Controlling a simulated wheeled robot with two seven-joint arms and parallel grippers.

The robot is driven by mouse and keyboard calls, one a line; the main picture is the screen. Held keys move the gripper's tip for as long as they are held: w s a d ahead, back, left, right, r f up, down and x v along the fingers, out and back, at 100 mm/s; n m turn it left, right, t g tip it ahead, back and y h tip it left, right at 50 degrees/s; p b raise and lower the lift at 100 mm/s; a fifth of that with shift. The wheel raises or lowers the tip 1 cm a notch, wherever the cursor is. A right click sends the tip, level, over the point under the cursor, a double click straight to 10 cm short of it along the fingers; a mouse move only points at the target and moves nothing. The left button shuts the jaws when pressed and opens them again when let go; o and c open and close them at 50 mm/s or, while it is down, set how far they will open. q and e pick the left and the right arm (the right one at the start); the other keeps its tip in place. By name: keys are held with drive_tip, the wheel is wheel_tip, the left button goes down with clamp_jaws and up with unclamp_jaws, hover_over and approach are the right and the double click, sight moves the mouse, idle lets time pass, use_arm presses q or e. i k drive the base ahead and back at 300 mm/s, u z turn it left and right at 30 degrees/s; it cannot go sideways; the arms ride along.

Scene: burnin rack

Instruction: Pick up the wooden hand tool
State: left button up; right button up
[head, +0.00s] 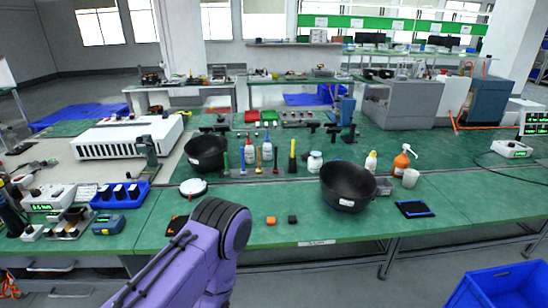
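I cannot clearly pick out a wooden hand tool in the head view. Several slim upright tools and bottles stand along the middle of the green bench, among them a yellow and black one (292,157) and a thin dark green one (226,160); their material is too small to tell. A purple and black arm link of mine rises from the bottom edge, left of centre, over the bench's front edge. Neither of my grippers shows in the view.
A blue crate (505,287) stands lower right.

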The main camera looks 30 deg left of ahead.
sight(259, 170)
drive_tip(key=u, duration=1.45)
drive_tip(key=k, duration=0.25)
drive_tip(key=z, duration=0.15)
